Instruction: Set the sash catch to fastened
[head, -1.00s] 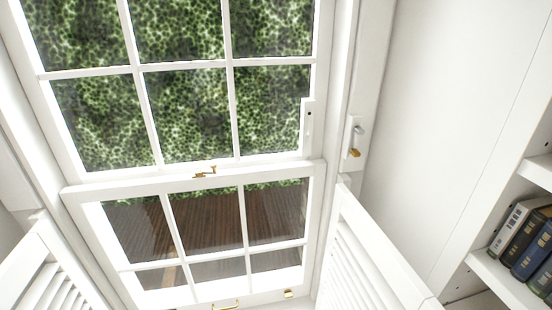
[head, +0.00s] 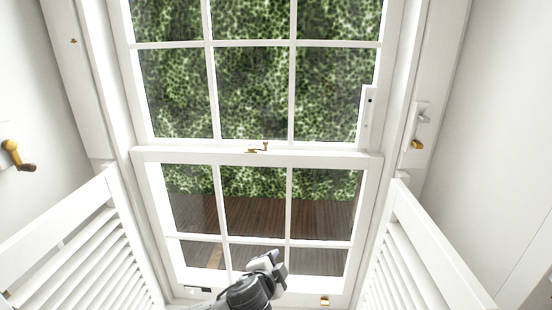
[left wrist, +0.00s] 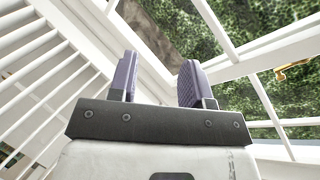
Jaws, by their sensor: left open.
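The brass sash catch (head: 257,148) sits on the white meeting rail between the upper and lower sashes. Its small lever sticks out to the right; I cannot tell from this whether it is engaged. My left gripper (head: 268,261) is in front of the lower sash, well below the catch and apart from it. In the left wrist view its two purple-grey fingers (left wrist: 157,82) are apart with nothing between them. A brass fitting, apparently the catch (left wrist: 292,68), shows at the right there. My right gripper is not in view.
Louvred shutters stand open at the left (head: 85,245) and right (head: 425,250). A brass crank (head: 17,155) is on the left wall. A brass-and-grey fitting (head: 418,130) is on the right frame. Space before the meeting rail is clear.

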